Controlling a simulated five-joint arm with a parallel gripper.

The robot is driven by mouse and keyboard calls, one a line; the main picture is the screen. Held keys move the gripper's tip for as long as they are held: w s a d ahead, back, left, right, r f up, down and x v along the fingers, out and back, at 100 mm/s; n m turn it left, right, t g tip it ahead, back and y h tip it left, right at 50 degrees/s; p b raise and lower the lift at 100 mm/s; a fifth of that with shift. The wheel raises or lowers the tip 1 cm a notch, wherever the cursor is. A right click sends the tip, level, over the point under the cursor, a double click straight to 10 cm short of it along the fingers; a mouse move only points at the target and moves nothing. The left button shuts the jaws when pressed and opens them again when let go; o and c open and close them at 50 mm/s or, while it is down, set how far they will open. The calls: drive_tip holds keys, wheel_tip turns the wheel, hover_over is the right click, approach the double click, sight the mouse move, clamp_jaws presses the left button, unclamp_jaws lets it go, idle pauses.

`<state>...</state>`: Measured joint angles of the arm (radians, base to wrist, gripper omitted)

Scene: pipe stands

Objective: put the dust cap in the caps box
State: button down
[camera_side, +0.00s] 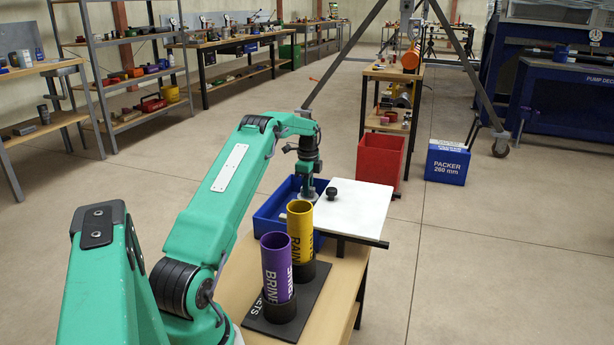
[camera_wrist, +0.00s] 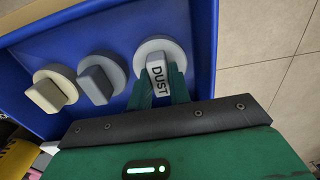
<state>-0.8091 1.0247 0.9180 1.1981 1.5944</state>
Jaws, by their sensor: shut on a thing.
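The dust cap (camera_wrist: 157,72) is a pale grey disc with a raised grip marked DUST, seen in the wrist view. My gripper (camera_wrist: 163,85) is shut on that grip, one green finger on each side. The cap is inside or just over a blue box (camera_wrist: 203,20), which also shows in the side view (camera_side: 263,222). I cannot tell whether the cap touches the floor of the box. A grey cap (camera_wrist: 99,82) and a cream cap (camera_wrist: 52,90) are in the box to its left. I read no label on the box. In the side view my gripper (camera_side: 308,193) hides the cap.
A purple pipe (camera_side: 277,268) and a yellow pipe (camera_side: 300,232) stand upright on a dark base in front of the box. A white board (camera_side: 355,210) with a black knob (camera_side: 332,193) is right of the box. A red bin (camera_side: 380,158) stands behind.

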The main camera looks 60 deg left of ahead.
drive_tip(key=shift+f, duration=0.1)
drive_tip(key=c, duration=1.3)
unclamp_jaws()
wheel_tip(320, 180, up, 12)
drive_tip(key=shift+r, duration=0.2)
